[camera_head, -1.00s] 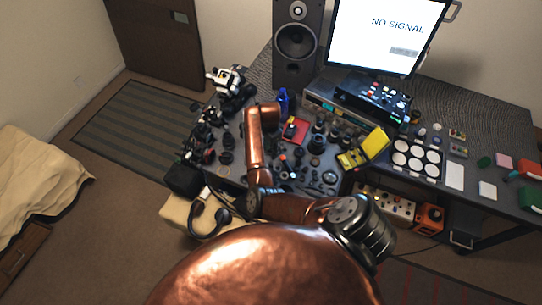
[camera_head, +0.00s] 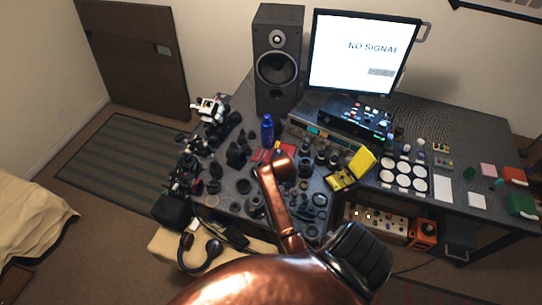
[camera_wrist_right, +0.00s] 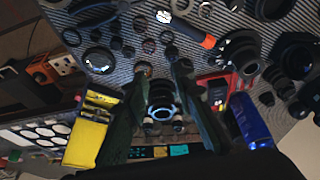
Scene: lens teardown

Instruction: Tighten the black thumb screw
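I cannot single out the black thumb screw among the many small dark parts on the table. My right gripper (camera_wrist_right: 161,70) shows in the right wrist view as two dark green fingers, apart, with nothing seen held between them. A dark lens part with a bluish ring (camera_wrist_right: 162,93) shows in the gap, beyond the fingers. In the head view my copper right arm reaches over the table's parts, and the gripper is hidden behind it. My left gripper is not in view.
Lens parts (camera_head: 245,187) crowd the table's near left. A yellow box (camera_head: 343,180) stands open right of my arm. A blue bottle (camera_head: 267,129), speaker (camera_head: 277,62) and monitor (camera_head: 362,55) stand behind. A tray of white discs (camera_head: 404,173) lies right. An orange-handled tool (camera_wrist_right: 208,42) lies nearby.

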